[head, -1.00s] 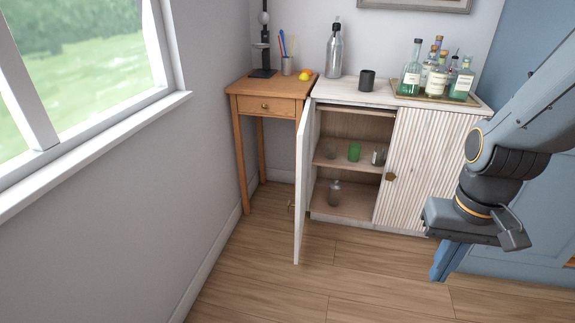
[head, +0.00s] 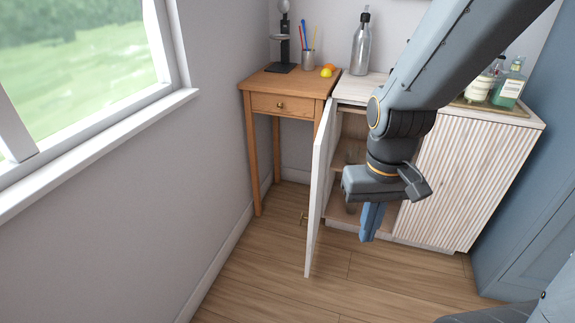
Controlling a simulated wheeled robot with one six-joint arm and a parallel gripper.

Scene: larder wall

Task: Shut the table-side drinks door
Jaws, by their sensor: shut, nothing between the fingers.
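The table-side drinks door (head: 319,187) is the white left door of the drinks cabinet. It stands wide open, swung out toward me and seen nearly edge-on. A small brass knob (head: 303,217) shows at its left side. The ribbed right door (head: 468,185) of the cabinet is shut. My gripper (head: 369,236) is shut and empty, its blue fingers pointing down. In the picture it is to the right of the open door, in front of the cabinet opening. My arm hides much of the shelves and the cabinet top.
A wooden side table (head: 281,87) with a drawer stands left of the cabinet, close to the open door. A steel bottle (head: 361,47) and glass bottles (head: 508,86) stand on the cabinet top. The wood floor (head: 265,277) in front is clear. A blue unit (head: 525,215) is at the right.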

